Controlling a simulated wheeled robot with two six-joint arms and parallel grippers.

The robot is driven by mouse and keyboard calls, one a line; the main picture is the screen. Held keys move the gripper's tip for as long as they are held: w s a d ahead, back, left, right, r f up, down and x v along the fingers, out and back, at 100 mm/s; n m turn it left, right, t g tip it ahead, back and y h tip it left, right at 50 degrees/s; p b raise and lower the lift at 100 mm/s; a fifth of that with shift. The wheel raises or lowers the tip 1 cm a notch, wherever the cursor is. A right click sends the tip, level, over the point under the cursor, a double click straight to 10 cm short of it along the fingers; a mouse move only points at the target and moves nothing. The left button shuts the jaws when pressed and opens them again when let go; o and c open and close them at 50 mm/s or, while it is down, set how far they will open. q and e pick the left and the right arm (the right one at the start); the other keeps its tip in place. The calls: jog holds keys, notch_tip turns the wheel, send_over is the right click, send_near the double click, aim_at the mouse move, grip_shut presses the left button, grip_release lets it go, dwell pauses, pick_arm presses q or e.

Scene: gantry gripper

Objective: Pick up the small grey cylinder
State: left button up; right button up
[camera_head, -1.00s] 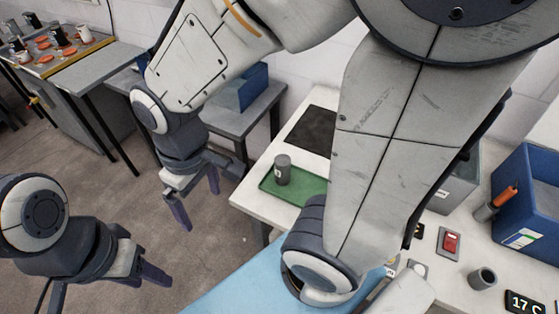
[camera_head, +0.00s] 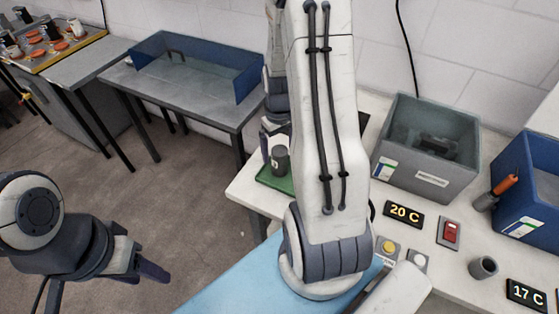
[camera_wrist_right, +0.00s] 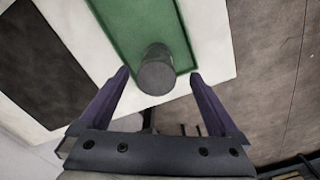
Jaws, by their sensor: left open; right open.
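The small grey cylinder (camera_head: 280,160) stands upright on a green tray (camera_head: 268,178) at the left end of the white bench. In the right wrist view the cylinder (camera_wrist_right: 157,75) is between the two purple fingers of my right gripper (camera_wrist_right: 159,73), with a gap on each side. My right gripper is open and holds nothing. In the head view most of it is hidden behind my right arm, with one finger showing left of the cylinder. My left gripper (camera_head: 148,272) is open and empty over the floor at lower left, far from the tray.
A grey bin (camera_head: 430,150), a blue bin (camera_head: 530,185), a grey cup-like piece (camera_head: 483,267), temperature displays (camera_head: 403,214) and a red switch (camera_head: 450,233) occupy the bench to the right. A side table (camera_head: 180,95) with a blue-walled tray stands behind. A dark mat (camera_wrist_right: 50,70) lies beside the green tray.

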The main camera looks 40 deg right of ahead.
jog(key=shift+w+d+f+p, duration=0.1)
jog(key=shift+d+f+p, duration=0.1)
jog(key=shift+f, duration=1.2)
jog(key=shift+w+d+f+p, duration=0.1)
jog(key=shift+f+p, duration=0.1)
jog(key=shift+f, duration=1.2)
grip_shut()
